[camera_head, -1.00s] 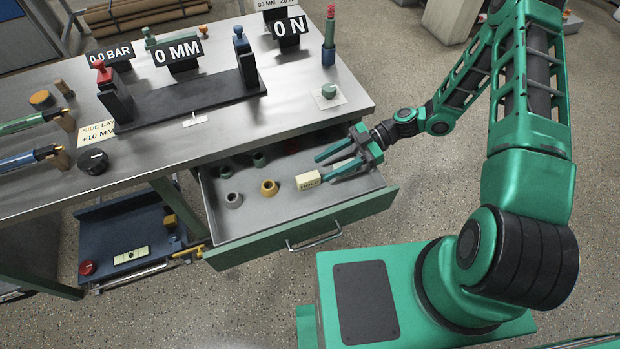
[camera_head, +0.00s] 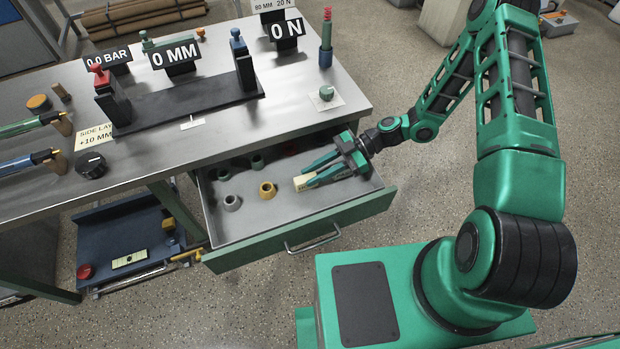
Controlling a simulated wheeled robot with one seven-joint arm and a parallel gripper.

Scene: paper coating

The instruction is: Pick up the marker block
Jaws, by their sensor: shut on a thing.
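The marker block (camera_head: 301,184) is a small cream block in the open drawer, right of the yellow ring-shaped piece. Its left end shows; the rest is hidden by the fingers. My gripper (camera_head: 309,175) reaches in from the right, with its two green fingers shut on the block from either side. The block is at or close to the drawer floor; I cannot tell whether it touches it.
The open drawer (camera_head: 243,233) also holds a yellow ring-shaped piece (camera_head: 267,190), a grey one (camera_head: 232,203) and several others. The table top (camera_head: 280,100) overhangs the drawer's back. A lower blue shelf (camera_head: 115,235) is at the left.

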